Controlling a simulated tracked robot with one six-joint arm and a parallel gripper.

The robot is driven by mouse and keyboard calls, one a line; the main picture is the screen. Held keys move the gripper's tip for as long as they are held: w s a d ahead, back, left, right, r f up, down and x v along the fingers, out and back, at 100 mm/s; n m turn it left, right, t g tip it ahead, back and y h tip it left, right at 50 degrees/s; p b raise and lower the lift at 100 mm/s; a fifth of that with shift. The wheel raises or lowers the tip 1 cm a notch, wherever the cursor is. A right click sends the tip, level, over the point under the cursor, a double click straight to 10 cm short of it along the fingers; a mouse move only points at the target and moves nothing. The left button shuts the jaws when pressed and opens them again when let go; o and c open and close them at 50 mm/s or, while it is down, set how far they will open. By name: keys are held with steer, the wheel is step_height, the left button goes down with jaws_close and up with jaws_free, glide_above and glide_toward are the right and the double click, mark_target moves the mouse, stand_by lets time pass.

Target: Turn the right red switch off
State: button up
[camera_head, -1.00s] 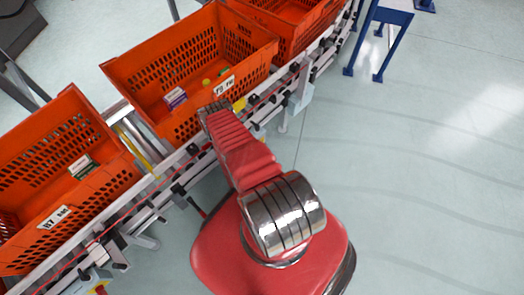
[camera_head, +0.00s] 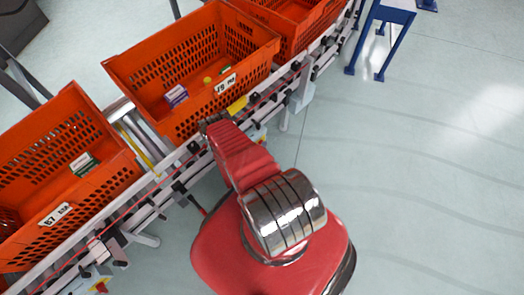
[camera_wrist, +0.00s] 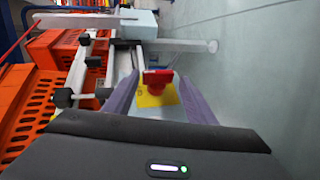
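A red switch (camera_wrist: 157,78) on a yellow plate (camera_wrist: 155,96) sits on the conveyor's side in the wrist view. My gripper (camera_wrist: 158,88) is open, with its two fingers on either side of the switch in the picture. Contact with the switch cannot be told. In the head view my arm's end (camera_head: 212,122) is at the conveyor edge, in front of the middle tote, and its fingers are not clear there. Another small red and yellow switch (camera_head: 101,287) shows at the lower left of the head view.
Orange totes stand on the conveyor: a left one (camera_head: 38,135), a middle one (camera_head: 150,62) and a far one (camera_head: 290,48). They hold small boxes. The conveyor rail (camera_head: 150,190) has several black knobs. A blue-legged stand (camera_head: 378,40) is at upper right. The right floor is clear.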

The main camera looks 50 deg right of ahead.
steer(key=shift+o, duration=0.8)
steer(key=shift+r, duration=0.1)
steer(key=v, duration=1.3)
steer(key=shift+a, duration=0.35)
steer(key=shift+s+r, duration=0.1)
stand_by(0.3)
